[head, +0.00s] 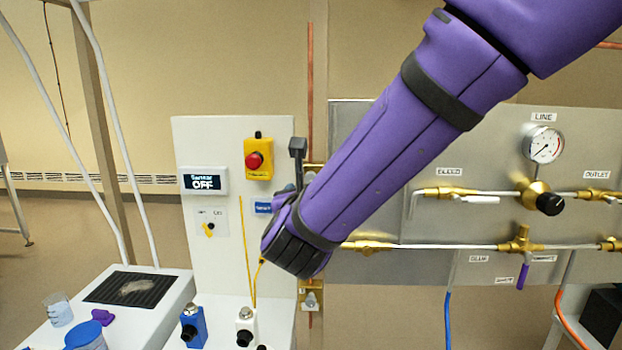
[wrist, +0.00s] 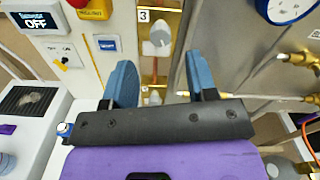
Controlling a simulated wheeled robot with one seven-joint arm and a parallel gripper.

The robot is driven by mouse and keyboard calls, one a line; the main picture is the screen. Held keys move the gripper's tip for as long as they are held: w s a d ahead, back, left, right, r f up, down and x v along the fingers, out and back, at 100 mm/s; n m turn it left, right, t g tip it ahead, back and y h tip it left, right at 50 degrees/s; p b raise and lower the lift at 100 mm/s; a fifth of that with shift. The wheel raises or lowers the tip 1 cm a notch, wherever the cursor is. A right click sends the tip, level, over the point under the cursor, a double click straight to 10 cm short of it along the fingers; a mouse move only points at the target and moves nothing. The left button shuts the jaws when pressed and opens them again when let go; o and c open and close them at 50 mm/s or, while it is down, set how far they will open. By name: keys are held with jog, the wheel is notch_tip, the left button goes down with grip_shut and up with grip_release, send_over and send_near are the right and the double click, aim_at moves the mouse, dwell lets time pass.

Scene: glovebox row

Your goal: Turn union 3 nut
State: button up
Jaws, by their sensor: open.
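In the wrist view, the label "3" (wrist: 143,16) sits beside a pale grey rounded fitting (wrist: 157,42) on a brass-coloured mount, which I take to be union 3. I cannot make out the shape of its nut. A second small grey fitting (wrist: 153,98) shows lower, close to the gripper. My gripper (wrist: 159,65) is open, its two blue fingers apart on either side of this vertical line in the picture, with nothing between them held.
A white panel with the sensor display (head: 203,182) and red emergency button (head: 254,160) stands left. A grey panel (head: 400,265) with gauge (head: 543,145) and brass valves is right. A white bench (head: 150,325) with a beaker and bottles is lower left.

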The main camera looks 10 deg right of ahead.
jog(key=w, duration=0.2)
jog(key=w+d, duration=0.1)
jog(key=w, duration=0.4)
jog(key=shift+w+d, duration=0.1)
jog(key=shift+d, duration=0.15)
jog(key=c, duration=0.9)
